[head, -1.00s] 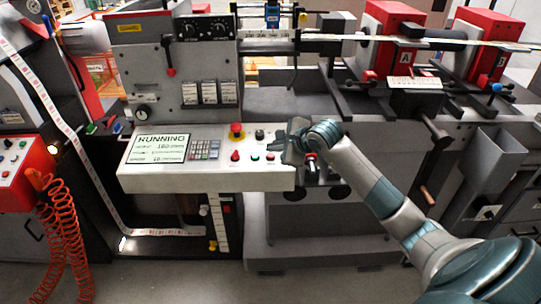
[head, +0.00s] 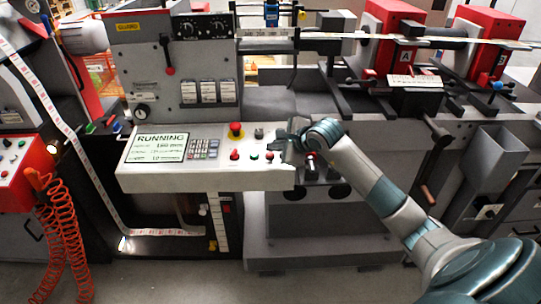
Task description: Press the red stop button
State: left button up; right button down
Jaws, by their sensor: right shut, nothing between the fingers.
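The white control panel (head: 205,179) has a small red button (head: 234,154) in its lower row, beside a green button (head: 253,155) and another red one (head: 269,155). A larger red mushroom button (head: 235,130) on a yellow base stands above the row. The labels are too small to read. My right gripper (head: 281,138) is shut and empty, at the panel's right end, to the right of the buttons and apart from the left red ones. The display (head: 157,148) reads RUNNING. My left gripper is not in view.
A keypad (head: 206,149) sits between display and buttons, and a dark button (head: 259,133) lies near my gripper. The grey machine body (head: 180,70) rises behind the panel. Orange coiled hoses (head: 62,230) hang at the left.

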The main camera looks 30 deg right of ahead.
jog(key=shift+d+f, duration=0.2)
jog(key=shift+f, duration=0.25)
